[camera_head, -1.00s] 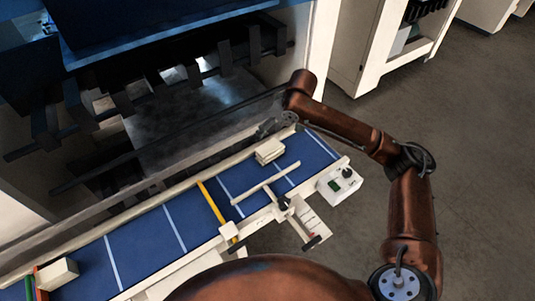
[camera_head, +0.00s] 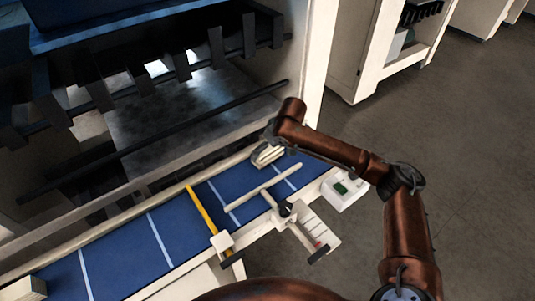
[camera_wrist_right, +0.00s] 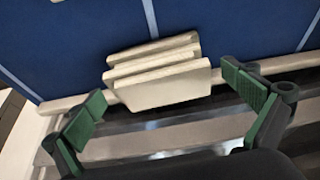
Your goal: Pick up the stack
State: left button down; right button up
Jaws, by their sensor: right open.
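The stack (camera_head: 268,155) is a small pile of cream, flat pieces on the blue conveyor belt (camera_head: 240,181), close to the belt's far rail. In the right wrist view the stack (camera_wrist_right: 158,75) shows several layers, slightly offset, lying against the rail. My right gripper (camera_head: 266,142) is at the stack's far side in the head view, partly hiding it. In the right wrist view my right gripper (camera_wrist_right: 168,95) is open, with green finger pads on either side of the stack and a gap to it. My left gripper is not in view.
A cream bar (camera_head: 262,187) crosses above the belt near the stack. A yellow strip (camera_head: 203,211) crosses the belt further left. A control box (camera_head: 343,190) stands at the belt's right end. A cream block (camera_head: 24,289) lies at the lower left. A dark machine opening (camera_head: 180,110) lies behind the belt.

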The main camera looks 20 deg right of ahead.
jog(key=x, duration=0.4)
jog(key=shift+d, duration=0.2)
jog(key=shift+c, duration=0.4)
jog(key=c, duration=1.2)
